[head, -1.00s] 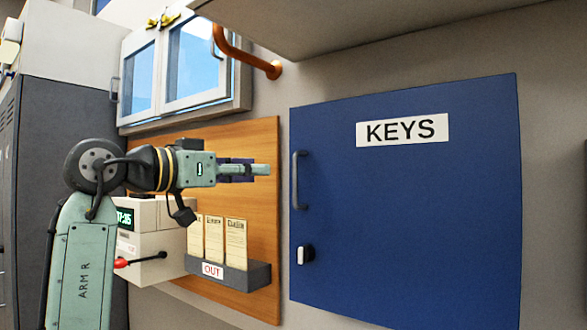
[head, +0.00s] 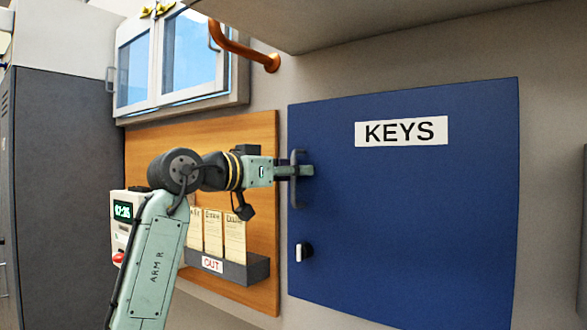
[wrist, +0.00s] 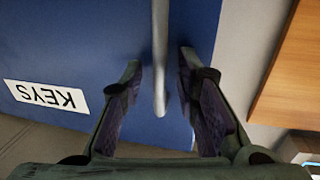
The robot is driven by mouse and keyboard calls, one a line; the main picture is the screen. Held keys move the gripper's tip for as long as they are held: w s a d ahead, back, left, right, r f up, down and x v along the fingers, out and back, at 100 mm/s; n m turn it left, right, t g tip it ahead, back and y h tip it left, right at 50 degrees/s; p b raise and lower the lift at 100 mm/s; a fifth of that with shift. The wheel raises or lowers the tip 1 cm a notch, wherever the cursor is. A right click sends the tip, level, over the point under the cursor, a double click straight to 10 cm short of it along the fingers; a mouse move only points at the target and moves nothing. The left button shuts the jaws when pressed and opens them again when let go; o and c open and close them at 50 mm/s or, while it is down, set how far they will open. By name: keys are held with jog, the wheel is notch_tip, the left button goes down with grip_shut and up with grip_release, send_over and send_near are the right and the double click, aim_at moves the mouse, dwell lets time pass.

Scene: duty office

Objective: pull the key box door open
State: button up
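The key box door (head: 410,220) is a blue panel with a white KEYS label (head: 401,131), and it looks shut. Its grey vertical bar handle (head: 295,197) is on the door's left edge. My gripper (head: 309,171) is at the handle's middle height, reaching in from the left. In the wrist view, my gripper (wrist: 160,64) is open, with the handle (wrist: 160,35) between its two fingers. A gap shows on each side of the bar, so neither finger appears to touch it. A small black and white latch knob (head: 304,251) is below the handle.
A wooden board (head: 262,150) with an OUT card tray (head: 235,268) is left of the door. An orange pipe (head: 240,48) and a grey overhanging unit (head: 350,20) are above. A white clock unit (head: 122,230) stands behind my arm.

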jog(key=shift+c, duration=0.5)
grip_shut()
dwell(0.3)
